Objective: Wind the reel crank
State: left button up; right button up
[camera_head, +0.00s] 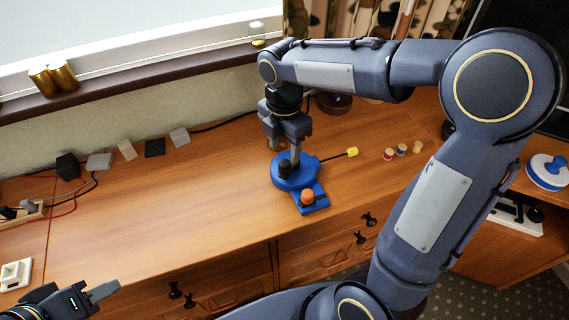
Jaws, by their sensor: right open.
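A blue reel (287,182) sits on the wooden desktop, with a dark upright knob (284,168) on top. Its blue base plate carries an orange knob (307,197) toward the front. A thin dark line runs from the reel to a yellow end piece (352,152) on the right. My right gripper (286,153) points down just above and behind the reel, its fingers apart; whether a finger touches the reel or knob cannot be told. My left gripper (104,291) is low at the left, away from the reel, partly cut off, and its opening cannot be judged.
Several small blocks (126,149) and cables lie along the back left of the desk (180,220). Small spools (389,154) stand to the right of the reel. A blue and white round object (547,170) is at far right. The desk's middle left is clear.

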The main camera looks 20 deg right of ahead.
aim_at(285, 162)
notch_tip(285, 162, down, 6)
jog(key=shift+s+f+b, duration=0.1)
jog(key=shift+b, duration=0.25)
jog(key=shift+c, duration=0.3)
jog(key=c, duration=0.9)
